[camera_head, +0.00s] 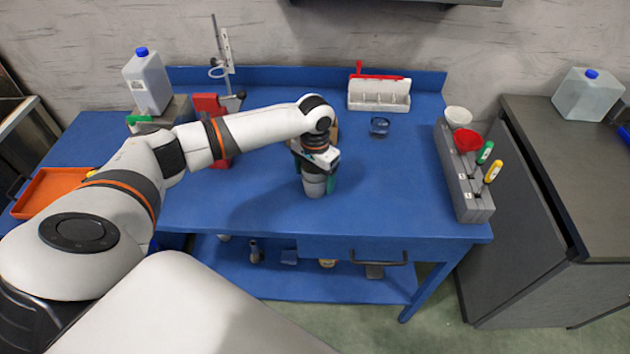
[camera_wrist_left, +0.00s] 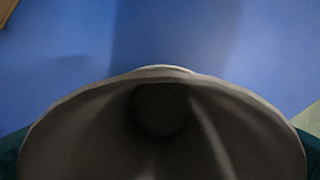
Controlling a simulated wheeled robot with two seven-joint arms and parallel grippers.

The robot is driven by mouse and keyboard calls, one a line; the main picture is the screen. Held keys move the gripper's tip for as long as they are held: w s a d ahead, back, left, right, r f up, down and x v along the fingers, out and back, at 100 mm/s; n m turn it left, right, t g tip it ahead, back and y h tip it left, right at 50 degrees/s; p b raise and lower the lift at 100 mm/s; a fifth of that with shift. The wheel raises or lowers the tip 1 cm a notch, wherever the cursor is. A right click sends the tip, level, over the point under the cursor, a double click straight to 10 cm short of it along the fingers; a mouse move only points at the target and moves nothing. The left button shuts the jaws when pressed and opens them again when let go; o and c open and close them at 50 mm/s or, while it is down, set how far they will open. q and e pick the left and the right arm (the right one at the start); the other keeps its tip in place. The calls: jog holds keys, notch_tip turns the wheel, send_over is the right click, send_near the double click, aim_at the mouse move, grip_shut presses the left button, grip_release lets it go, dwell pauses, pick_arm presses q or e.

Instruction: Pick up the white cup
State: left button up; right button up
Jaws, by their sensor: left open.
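The white cup (camera_head: 314,187) stands on the blue table near the middle of its front half. My left gripper (camera_head: 317,178) is right at the cup, pointing down, and hides its upper part in the head view. In the left wrist view the open mouth of the cup (camera_wrist_left: 165,130) fills the lower half. Teal fingers of the left gripper (camera_wrist_left: 160,152) show at both sides of the rim. The jaws are open around the cup; whether a finger touches it I cannot tell. My right gripper is in neither view.
A grey rack (camera_head: 466,185) with a white and a red cup-like piece and two screwdriver-like tools stands at the table's right edge. A glass dish (camera_head: 379,127) and a white-red holder (camera_head: 379,96) stand behind. The table right of the cup is clear.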

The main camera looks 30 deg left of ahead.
pick_arm(q)
jog(key=shift+c, duration=0.3)
jog(key=c, duration=0.9)
